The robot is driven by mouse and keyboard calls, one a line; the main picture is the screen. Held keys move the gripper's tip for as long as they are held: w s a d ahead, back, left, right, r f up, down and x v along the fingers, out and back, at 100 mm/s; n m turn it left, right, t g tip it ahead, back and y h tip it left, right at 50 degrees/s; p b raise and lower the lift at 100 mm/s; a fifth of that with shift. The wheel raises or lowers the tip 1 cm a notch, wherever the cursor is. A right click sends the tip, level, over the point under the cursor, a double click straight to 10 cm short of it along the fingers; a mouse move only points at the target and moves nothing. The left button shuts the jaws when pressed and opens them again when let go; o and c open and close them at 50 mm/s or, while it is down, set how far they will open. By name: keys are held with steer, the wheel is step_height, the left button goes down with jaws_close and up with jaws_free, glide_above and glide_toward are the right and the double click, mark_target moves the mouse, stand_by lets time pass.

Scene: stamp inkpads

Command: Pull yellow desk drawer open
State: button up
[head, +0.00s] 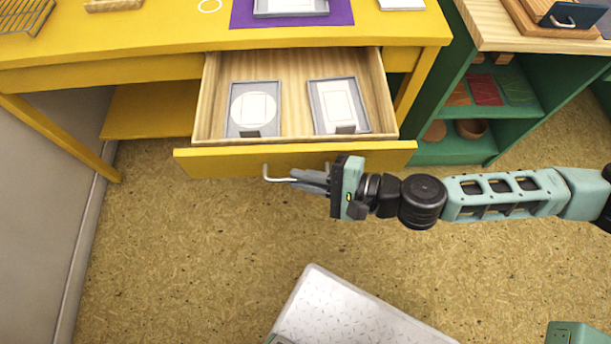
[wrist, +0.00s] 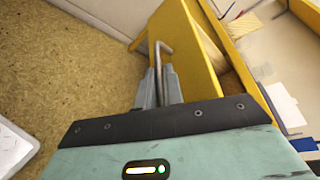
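The yellow desk (head: 120,40) fills the upper left of the head view. Its drawer (head: 225,160) is pulled out, showing a pale wooden inside. A thin grey bar handle (head: 266,172) sticks out from the yellow drawer front; it also shows in the wrist view (wrist: 161,52). My gripper (head: 300,178) is in front of the drawer front, with its grey fingers on either side of the handle's bar. In the wrist view the fingers (wrist: 158,85) look closed on the bar, which hides part of it.
Two grey-framed inkpads (head: 274,92) (head: 317,98) lie in the drawer. A purple mat (head: 240,14) with a tray is on the desk. A green shelf unit (head: 455,148) stands right. A pale speckled surface (head: 345,310) is below; floor between is clear.

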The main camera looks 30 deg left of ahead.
steer(key=o, duration=0.4)
steer(key=v, duration=1.7)
steer(key=shift+w+d+r, duration=0.1)
steer(key=shift+d, duration=0.1)
